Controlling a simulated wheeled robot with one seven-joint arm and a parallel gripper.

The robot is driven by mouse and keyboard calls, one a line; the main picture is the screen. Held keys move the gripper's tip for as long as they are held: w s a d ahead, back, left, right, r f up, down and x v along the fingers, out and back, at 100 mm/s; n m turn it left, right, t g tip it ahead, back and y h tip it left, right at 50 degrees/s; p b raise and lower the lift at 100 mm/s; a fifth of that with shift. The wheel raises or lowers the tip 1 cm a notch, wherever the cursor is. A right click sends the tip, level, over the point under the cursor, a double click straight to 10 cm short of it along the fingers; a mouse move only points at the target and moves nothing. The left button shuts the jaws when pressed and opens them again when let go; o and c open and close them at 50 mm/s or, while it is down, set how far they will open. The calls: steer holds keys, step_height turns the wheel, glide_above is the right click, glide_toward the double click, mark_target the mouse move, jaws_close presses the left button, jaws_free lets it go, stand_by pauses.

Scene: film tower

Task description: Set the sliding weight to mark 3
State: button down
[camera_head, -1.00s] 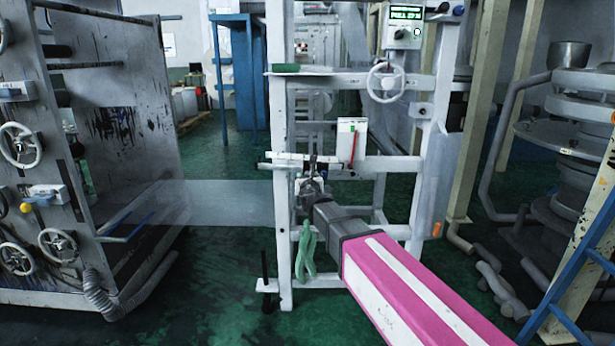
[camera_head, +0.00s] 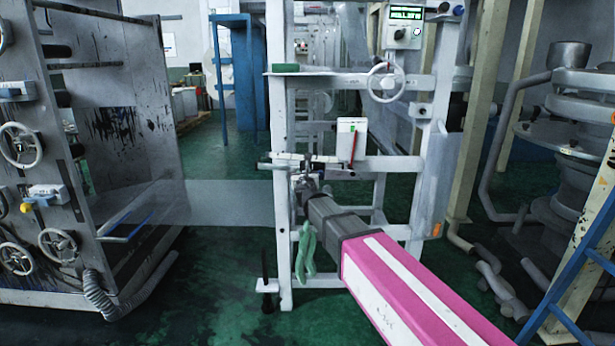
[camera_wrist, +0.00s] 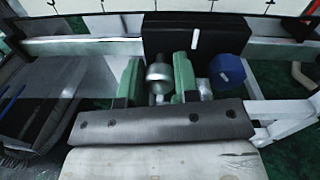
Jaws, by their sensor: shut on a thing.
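In the wrist view, a black block, seemingly the sliding weight (camera_wrist: 185,32), sits on a horizontal bar in front of a pale scale strip (camera_wrist: 110,5) with dark ticks. The numbers on the strip cannot be read. A round metal knob (camera_wrist: 159,74) sticks out of the block, with a blue knob (camera_wrist: 228,68) to its right. My gripper (camera_wrist: 157,88) has its green fingers on both sides of the metal knob and is shut on it. In the head view, my gripper (camera_head: 304,180) is at the frame's white crossbar (camera_head: 375,163); the weight is too small to make out clearly.
A white frame (camera_head: 284,220) surrounds the work spot, with green gloves (camera_head: 305,250) hanging below. A handwheel (camera_head: 386,82) and a display box (camera_head: 405,26) are above. A grey machine (camera_head: 110,120) with wheels stands left, a blue ladder (camera_head: 575,255) right.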

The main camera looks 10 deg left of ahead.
steer(key=a, duration=0.2)
steer(key=s+a, duration=0.1)
steer(key=shift+a+r, duration=0.15)
steer(key=shift+a, duration=0.2)
steer(key=c, duration=0.9)
jaws_free()
steer(key=shift+o, duration=0.2)
steer(key=v, duration=1)
steer(key=shift+s+d, duration=0.2)
steer(key=shift+s, duration=0.15)
